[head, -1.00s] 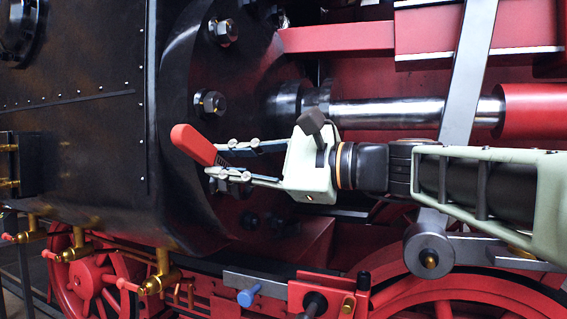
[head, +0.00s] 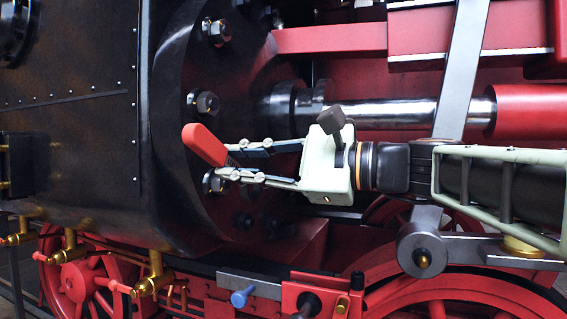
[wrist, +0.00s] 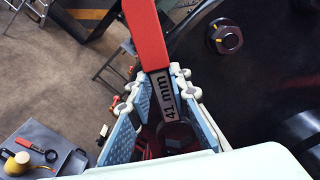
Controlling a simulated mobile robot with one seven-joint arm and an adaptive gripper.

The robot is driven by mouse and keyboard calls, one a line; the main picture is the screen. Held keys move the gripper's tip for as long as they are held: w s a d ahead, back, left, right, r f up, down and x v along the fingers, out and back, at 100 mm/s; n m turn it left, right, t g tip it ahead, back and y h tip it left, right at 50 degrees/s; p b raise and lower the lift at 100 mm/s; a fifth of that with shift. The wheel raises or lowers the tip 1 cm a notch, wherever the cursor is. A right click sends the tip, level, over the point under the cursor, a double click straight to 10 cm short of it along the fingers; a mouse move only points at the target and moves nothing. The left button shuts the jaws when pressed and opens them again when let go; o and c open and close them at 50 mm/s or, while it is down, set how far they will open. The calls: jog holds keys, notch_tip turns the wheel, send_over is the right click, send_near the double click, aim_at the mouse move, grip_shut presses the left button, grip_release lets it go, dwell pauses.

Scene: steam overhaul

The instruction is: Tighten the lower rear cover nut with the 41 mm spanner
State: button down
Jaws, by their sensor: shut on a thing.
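My gripper (head: 236,162) is shut on the 41 mm spanner in front of the cylinder cover's rim. The spanner's red handle (head: 204,145) sticks out past the fingertips, up and to the left. In the wrist view the red handle (wrist: 148,35) and the "41 mm" label (wrist: 164,94) show between the blue finger pads. A dark ring-like shape (wrist: 177,132) sits below the label, partly hidden by my gripper; I cannot tell whether the spanner is around a nut. The lower nut (head: 211,182) shows just below the handle. Other cover nuts are the middle one (head: 204,103) and upper one (head: 215,32).
A bright piston rod (head: 385,113) and red guide bar (head: 330,40) lie behind and above my gripper. Red wheels (head: 95,270) and brass cocks (head: 152,275) are below. In the wrist view a grey tray (wrist: 68,163) on the left holds tools.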

jog(key=shift+v, duration=1.5)
jog(key=shift+s+r, duration=0.1)
jog(key=shift+s, duration=0.05)
jog(key=s+a+b, duration=0.1)
jog(key=s+a, duration=0.1)
jog(key=s, duration=0.4)
jog(key=s+a+b, duration=0.2)
jog(key=s, duration=0.5)
jog(key=shift+a, duration=0.3)
